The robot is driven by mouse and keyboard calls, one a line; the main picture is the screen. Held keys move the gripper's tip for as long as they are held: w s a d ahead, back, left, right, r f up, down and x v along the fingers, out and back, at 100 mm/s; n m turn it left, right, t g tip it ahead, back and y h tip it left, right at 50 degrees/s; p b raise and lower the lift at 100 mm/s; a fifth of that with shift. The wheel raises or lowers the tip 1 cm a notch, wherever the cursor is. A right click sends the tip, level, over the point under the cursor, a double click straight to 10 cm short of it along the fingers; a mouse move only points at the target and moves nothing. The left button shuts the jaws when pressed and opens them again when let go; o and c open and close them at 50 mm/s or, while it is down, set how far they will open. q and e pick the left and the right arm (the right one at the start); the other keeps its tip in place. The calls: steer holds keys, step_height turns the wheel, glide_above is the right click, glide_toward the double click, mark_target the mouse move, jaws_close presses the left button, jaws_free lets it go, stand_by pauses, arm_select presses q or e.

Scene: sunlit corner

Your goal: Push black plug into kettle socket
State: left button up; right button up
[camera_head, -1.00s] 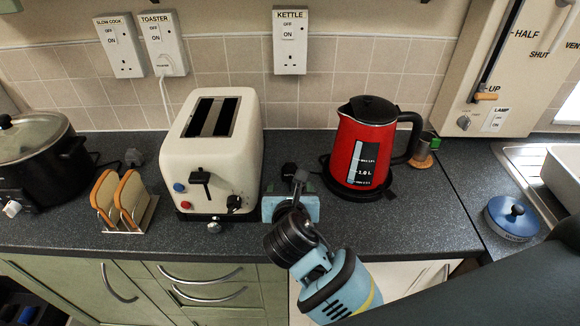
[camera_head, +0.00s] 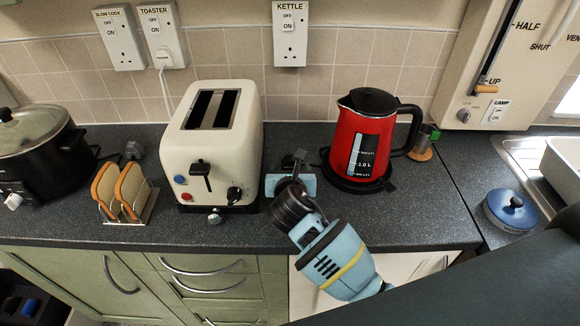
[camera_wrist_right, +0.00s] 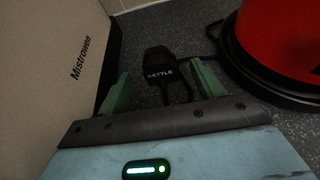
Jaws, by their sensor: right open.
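The black plug (camera_wrist_right: 158,66), marked KETTLE, lies on the worktop in the right wrist view. The green fingers of my right gripper (camera_wrist_right: 163,84) are open, one on each side of the plug, with a gap visible between each finger and it. In the head view my right gripper (camera_head: 290,168) is low between the toaster and the kettle, its wrist partly hiding the plug. The kettle socket (camera_head: 290,50) is a white wall outlet with empty holes, under the KETTLE label. My left gripper is not in view.
The white toaster (camera_head: 222,135) stands close on the left, the red kettle (camera_head: 368,135) on its black base on the right. A dark cable runs from the plug toward the kettle. A toast rack (camera_head: 125,192) and slow cooker (camera_head: 35,150) are farther left. The wall below the socket is clear.

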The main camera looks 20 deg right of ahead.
steer(key=shift+x, duration=0.8)
steer(key=shift+c, duration=0.2)
stand_by(0.8)
steer(key=c, duration=1.3)
steer(key=shift+s+a, duration=0.3)
steer(key=shift+s, duration=0.65)
steer(key=shift+s+a, duration=0.25)
steer(key=shift+s, duration=0.75)
steer(key=shift+s+a, duration=0.3)
steer(key=shift+s, duration=0.65)
